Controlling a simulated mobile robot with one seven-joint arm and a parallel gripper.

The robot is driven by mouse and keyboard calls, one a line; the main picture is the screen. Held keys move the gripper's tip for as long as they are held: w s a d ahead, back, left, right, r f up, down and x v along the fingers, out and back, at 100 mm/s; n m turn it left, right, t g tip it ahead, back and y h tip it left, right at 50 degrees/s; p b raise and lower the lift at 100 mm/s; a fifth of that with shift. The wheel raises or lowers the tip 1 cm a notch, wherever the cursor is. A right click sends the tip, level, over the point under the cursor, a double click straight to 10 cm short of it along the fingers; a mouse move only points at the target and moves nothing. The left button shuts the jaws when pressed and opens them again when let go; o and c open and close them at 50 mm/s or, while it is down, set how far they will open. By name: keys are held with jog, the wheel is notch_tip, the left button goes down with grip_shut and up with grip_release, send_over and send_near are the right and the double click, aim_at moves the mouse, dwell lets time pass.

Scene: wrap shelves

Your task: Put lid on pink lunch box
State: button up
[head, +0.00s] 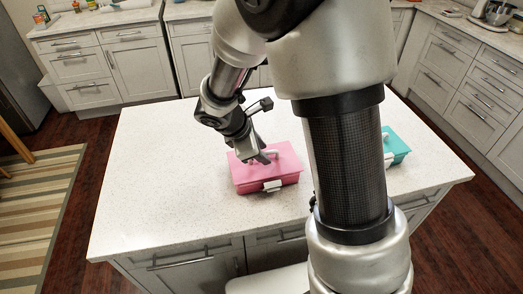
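The pink lunch box (283,181) stands on the white island top, right of its middle left part. A pink lid with a pale handle (284,158) lies over its top; I cannot tell whether it is fully seated. A white latch shows on the box's front. My gripper (263,157) is at the lid, by the handle. Its fingers hide part of the handle, and I cannot tell whether they are closed on it.
A teal box (398,147) stands on the island to the right, partly hidden behind my arm. The island top (150,190) is clear on the left. Cabinets with counters line the back and right. A striped rug (40,205) lies on the floor at left.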

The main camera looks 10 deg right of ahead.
jog(key=p+v, duration=0.1)
jog(key=v, duration=1.6)
jog(key=shift+a+r+p, duration=0.15)
jog(key=shift+p, duration=0.2)
jog(key=shift+s, duration=0.15)
jog(key=s+d+r+m+t+y+p, duration=0.1)
jog(key=s+d+r+m+y, duration=0.1)
jog(key=s+d+r+m, duration=0.2)
jog(key=s+d+r+m+t+y+p, duration=0.1)
jog(key=s+d+r+m+y, duration=0.2)
jog(key=s+m, duration=0.8)
jog(key=d+r+m, duration=0.1)
jog(key=m, duration=0.1)
jog(key=shift+s+r+m, duration=0.25)
jog(key=shift+s+m, duration=0.05)
jog(key=shift+d, duration=0.3)
